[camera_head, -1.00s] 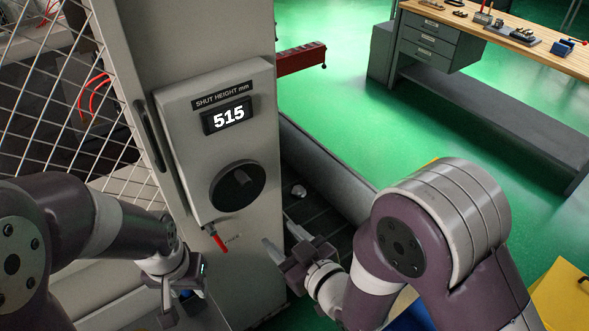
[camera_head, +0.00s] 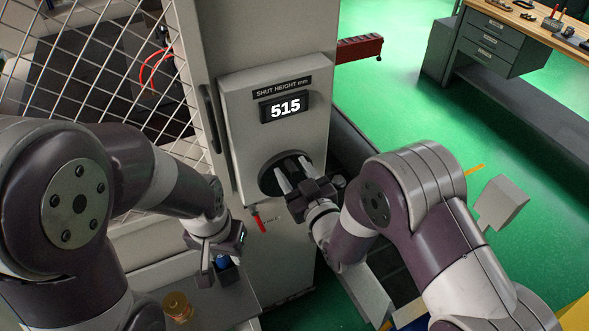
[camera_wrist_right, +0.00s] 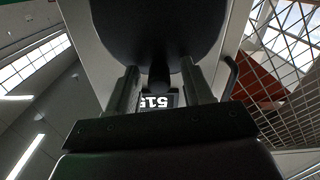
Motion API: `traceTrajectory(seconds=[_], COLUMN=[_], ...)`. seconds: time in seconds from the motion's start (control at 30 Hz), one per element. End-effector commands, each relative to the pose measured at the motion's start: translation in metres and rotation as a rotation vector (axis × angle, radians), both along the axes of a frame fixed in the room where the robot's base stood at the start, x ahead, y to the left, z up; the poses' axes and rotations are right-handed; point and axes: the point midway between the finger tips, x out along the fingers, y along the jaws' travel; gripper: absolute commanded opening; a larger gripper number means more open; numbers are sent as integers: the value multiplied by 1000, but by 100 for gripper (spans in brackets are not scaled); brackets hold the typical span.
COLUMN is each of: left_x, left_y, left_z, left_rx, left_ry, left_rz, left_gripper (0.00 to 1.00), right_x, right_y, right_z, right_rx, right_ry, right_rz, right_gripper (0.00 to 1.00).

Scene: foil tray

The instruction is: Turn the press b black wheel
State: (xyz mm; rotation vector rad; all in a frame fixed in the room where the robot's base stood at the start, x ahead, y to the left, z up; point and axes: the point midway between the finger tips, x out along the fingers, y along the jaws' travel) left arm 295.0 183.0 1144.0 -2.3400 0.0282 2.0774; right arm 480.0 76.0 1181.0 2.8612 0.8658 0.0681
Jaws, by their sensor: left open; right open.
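The black wheel (camera_head: 269,182) is a round disc on the grey press panel, below the display (camera_head: 283,108) reading 515. My right gripper (camera_head: 293,170) is open in front of the wheel and covers much of it in the head view. In the right wrist view the wheel (camera_wrist_right: 115,30) fills the top, and its dark central grip (camera_wrist_right: 159,78) lies between the open fingers of my right gripper (camera_wrist_right: 160,92). I cannot tell whether the fingers touch it. My left gripper (camera_head: 217,267) is at the lower left, apart from the panel, and open.
A red-handled lever (camera_head: 259,221) sits below the wheel. A wire mesh guard (camera_head: 120,75) is left of the panel, with a dark handle (camera_head: 213,130) between. A red bar (camera_head: 359,48) juts out at the right. A workbench (camera_head: 500,45) stands far right on open green floor.

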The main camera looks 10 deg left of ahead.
Motion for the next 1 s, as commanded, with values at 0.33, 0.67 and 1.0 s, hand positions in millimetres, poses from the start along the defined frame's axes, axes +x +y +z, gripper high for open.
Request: traceTrajectory(seconds=[0.33,0.67,1.0], left_x=[0,0,0], left_y=[0,0,0], left_z=[0,-38,-39], left_rx=[0,0,0], left_ry=[0,0,0], left_rz=[0,0,0], left_gripper=[43,43,43], right_x=[0,7,9], right_y=[0,-11,-14], right_z=[0,-7,-2], right_rx=[1,194,264], right_ry=[-1,122,176], right_rz=[0,-1,-1], right_gripper=[0,0,0])
